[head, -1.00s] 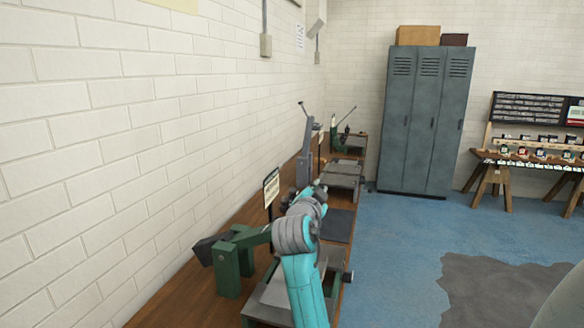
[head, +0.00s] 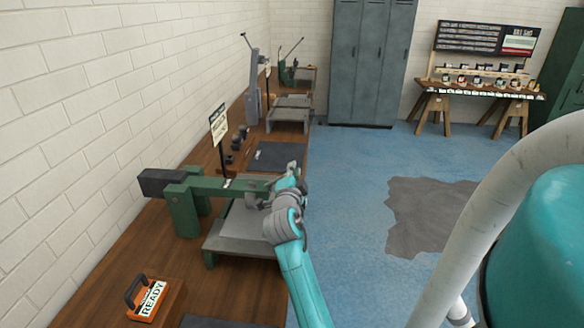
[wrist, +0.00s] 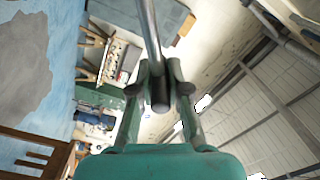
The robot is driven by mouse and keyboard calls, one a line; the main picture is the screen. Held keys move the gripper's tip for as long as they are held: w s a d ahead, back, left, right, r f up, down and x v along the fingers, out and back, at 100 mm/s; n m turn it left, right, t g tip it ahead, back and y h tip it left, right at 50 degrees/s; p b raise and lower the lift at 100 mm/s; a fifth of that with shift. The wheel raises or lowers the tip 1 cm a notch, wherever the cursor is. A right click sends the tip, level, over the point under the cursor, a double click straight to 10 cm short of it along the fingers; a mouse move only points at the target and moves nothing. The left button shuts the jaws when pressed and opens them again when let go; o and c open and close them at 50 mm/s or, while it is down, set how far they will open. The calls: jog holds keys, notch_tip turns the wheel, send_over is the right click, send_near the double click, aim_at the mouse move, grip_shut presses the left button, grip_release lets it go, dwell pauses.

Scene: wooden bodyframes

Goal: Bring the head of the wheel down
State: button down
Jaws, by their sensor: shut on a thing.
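A green machine (head: 184,205) stands on the wooden bench, with a long green arm (head: 225,187) reaching right over a grey bed (head: 235,228). My gripper (head: 287,180) is at the right end of that arm, and my own arm covers part of it. In the wrist view, my gripper (wrist: 160,88) is shut on a round metal bar (wrist: 149,35), whose end sticks out between the fingers. I cannot tell how the bar joins the machine. The wheel itself is hard to make out behind my wrist.
An orange box marked READY (head: 156,300) sits on the bench (head: 120,262) in front. A sign (head: 218,127), a dark mat (head: 277,157), and a grey lever machine (head: 254,90) stand farther along. The blue floor (head: 340,180) to the right is open.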

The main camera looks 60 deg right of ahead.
jog(key=shift+f, duration=0.5)
jog(key=c, duration=1.2)
grip_release()
jog(key=shift+o, duration=0.2)
jog(key=shift+r, duration=0.1)
jog(key=shift+a, duration=0.15)
jog(key=v, duration=1.1)
jog(key=shift+s+a, duration=0.2)
jog(key=shift+a, duration=0.1)
jog(key=shift+r, duration=0.1)
